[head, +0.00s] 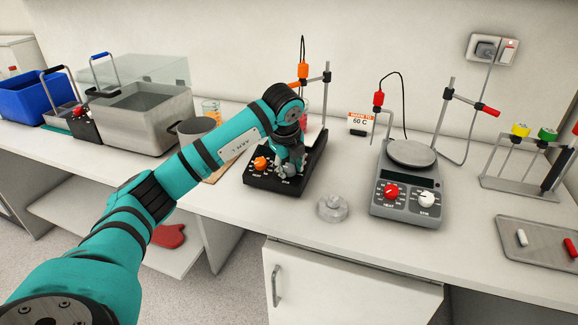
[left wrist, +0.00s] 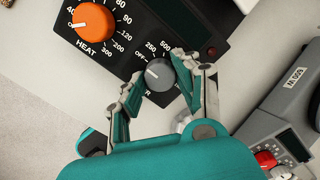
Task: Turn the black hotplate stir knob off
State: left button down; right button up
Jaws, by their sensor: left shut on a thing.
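The black hotplate (head: 262,182) stands on the bench near the middle of the head view. Its grey stir knob (left wrist: 160,74) is in the left wrist view, with a white mark on its left side. An OFF mark and speed numbers are printed around it. My left gripper (left wrist: 157,80) is shut on the stir knob, one finger on each side. In the head view my left gripper (head: 290,168) comes down over the hotplate's front right and partly hides the knob. The orange heat knob (left wrist: 92,22) is beside it. My right gripper is not in view.
A grey hotplate (head: 408,205) with a red and a white knob stands to the right. A round grey object (head: 332,208) lies between the two hotplates. A steel bath (head: 145,125) is at the left, and a tray (head: 540,245) at the right.

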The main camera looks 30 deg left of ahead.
pick_arm(q)
jog(key=c, duration=0.9)
grip_release()
jog(key=shift+c, duration=0.2)
jog(key=v, duration=1.2)
